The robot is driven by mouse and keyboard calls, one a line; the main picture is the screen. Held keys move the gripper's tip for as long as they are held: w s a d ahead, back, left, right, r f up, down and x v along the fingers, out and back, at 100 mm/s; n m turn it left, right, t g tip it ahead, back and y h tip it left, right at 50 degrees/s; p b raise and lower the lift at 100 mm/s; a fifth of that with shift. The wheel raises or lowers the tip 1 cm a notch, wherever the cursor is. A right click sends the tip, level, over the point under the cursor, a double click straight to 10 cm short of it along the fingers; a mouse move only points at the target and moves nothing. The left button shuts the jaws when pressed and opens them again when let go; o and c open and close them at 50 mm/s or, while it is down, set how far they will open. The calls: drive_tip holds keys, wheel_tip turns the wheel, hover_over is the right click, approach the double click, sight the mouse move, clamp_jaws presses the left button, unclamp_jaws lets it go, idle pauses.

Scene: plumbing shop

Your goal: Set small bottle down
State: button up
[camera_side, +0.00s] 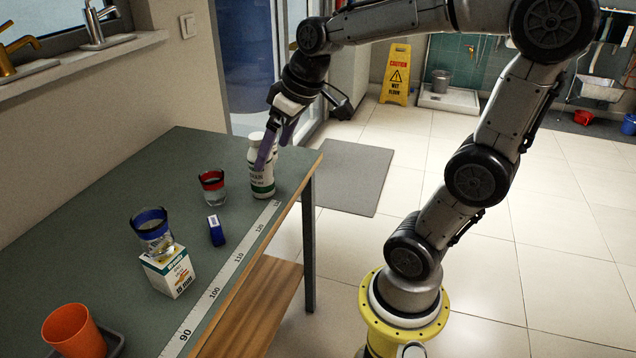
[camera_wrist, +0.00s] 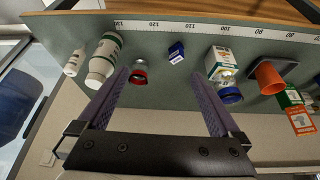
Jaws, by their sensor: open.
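My gripper (camera_side: 274,154) is open and empty above the far end of the table in the side view. In the wrist view its two purple fingers (camera_wrist: 160,80) stand wide apart with nothing between them. The small white bottle (camera_wrist: 75,61) stands on the table at the left of the wrist view, outside the left finger. A larger white bottle with green bands (camera_wrist: 104,58) is right beside it, between the small bottle and that finger. In the side view the large bottle (camera_side: 262,178) shows partly behind a finger; the small bottle is mostly hidden there.
A red-rimmed glass (camera_side: 212,187), a blue box (camera_side: 216,230), a blue-rimmed glass (camera_side: 152,232) on a white carton (camera_side: 168,271), and an orange cup (camera_side: 73,331) stand along the table (camera_side: 120,195). A measuring strip (camera_side: 228,268) runs along its edge. The table's back left is clear.

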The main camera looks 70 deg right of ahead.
drive_tip(key=s+a+f, duration=0.2)
drive_tip(key=s+a, duration=0.5)
drive_tip(key=s, duration=0.4)
drive_tip(key=shift+s+f+n+t, duration=0.3)
drive_tip(key=shift+s+n+t, duration=0.1)
drive_tip(key=shift+a, duration=0.1)
idle(0.3)
